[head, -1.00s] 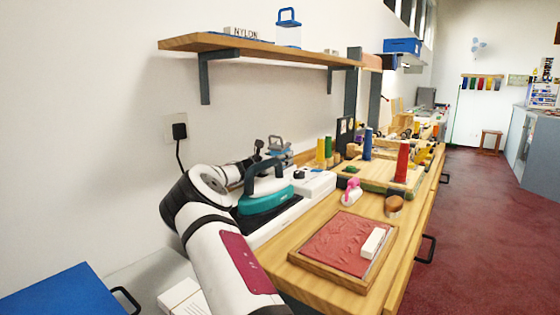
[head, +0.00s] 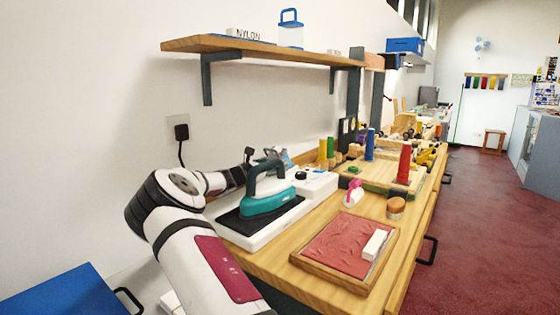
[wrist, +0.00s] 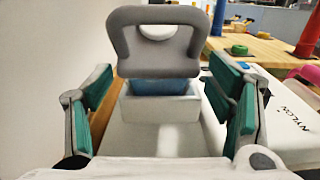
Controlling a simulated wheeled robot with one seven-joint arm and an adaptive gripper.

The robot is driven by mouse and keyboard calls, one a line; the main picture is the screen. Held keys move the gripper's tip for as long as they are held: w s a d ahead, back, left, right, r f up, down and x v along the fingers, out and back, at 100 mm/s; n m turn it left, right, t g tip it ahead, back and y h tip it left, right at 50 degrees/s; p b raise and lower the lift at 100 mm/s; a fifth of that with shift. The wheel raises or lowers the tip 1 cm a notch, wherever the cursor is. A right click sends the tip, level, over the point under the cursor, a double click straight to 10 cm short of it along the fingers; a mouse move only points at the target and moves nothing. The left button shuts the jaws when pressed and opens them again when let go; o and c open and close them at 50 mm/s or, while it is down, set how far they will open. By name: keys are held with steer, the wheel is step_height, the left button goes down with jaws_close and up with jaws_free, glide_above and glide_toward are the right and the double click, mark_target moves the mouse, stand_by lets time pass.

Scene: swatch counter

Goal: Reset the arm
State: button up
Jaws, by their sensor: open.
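My gripper (wrist: 165,105) is open, with a teal-padded finger at each side of the wrist view. A grey-handled container (wrist: 155,45) with a blue and white lower part shows between and beyond the fingers; I cannot tell whether they touch it. In the head view my arm bends at the lower left and reaches toward the wall, with the gripper (head: 249,157) behind the teal iron (head: 266,203). The container is mostly hidden there behind the iron's handle. The iron rests on a black pad on a white base (head: 240,228).
A framed red tray (head: 340,245) holds a white block (head: 375,244). Thread spools, including a red one (head: 404,163), stand farther back. A blue surface (head: 65,292) is at lower left.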

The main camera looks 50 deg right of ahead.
steer(key=a, duration=0.6)
steer(key=shift+s+p, duration=0.25)
steer(key=shift+p, duration=0.1)
steer(key=shift+r, duration=0.1)
